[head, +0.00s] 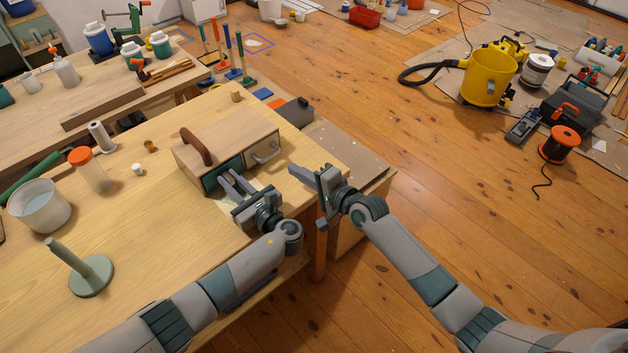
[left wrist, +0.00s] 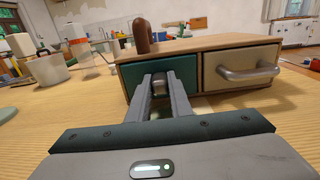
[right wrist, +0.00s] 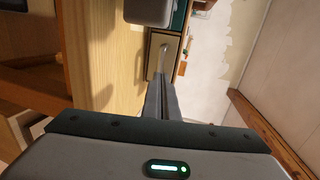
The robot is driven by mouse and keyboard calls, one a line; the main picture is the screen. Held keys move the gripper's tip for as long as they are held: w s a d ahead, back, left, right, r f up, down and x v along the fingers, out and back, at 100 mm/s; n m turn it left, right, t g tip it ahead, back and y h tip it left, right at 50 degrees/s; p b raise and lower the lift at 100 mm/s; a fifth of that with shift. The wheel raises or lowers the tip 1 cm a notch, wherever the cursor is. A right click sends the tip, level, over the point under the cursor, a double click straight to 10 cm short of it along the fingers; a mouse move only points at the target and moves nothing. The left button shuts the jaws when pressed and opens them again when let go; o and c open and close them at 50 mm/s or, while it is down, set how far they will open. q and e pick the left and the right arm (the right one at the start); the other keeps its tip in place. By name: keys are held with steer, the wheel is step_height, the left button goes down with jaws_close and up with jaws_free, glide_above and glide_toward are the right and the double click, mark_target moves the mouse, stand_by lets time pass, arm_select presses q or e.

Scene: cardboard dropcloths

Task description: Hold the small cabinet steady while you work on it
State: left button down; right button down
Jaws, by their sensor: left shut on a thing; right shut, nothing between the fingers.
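The small cabinet (head: 222,137) is a low wooden box with a brown arched handle (head: 196,147) on top. It stands near the table edge with two drawer fronts side by side, a green one (left wrist: 184,70) and a pale one (left wrist: 225,72) with a silver bar handle (left wrist: 250,73). Both drawers look closed. My left gripper (head: 228,184) is shut on the dark knob (left wrist: 159,84) of the green drawer. My right gripper (head: 298,173) is shut and empty, in front of the pale drawer and apart from it. Its fingers point toward the bar handle in the right wrist view (right wrist: 163,54).
A white bucket (head: 40,205), an orange-lidded jar (head: 90,170) and a green stand (head: 91,275) are on the table (head: 150,235) left of the cabinet. A lower wooden box (head: 349,165) stands beyond the table edge. The floor on the right has free room before the yellow vacuum (head: 489,77).

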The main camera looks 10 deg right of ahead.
steer(key=v, duration=0.6)
arm_select(q)
steer(key=c, duration=1.5)
jaws_free()
steer(key=shift+c, duration=0.2)
arm_select(e)
steer(key=shift+d, duration=0.1)
arm_select(q)
steer(key=v, duration=1.2)
steer(key=shift+s, duration=0.1)
arm_select(e)
steer(key=shift+s, duration=0.1)
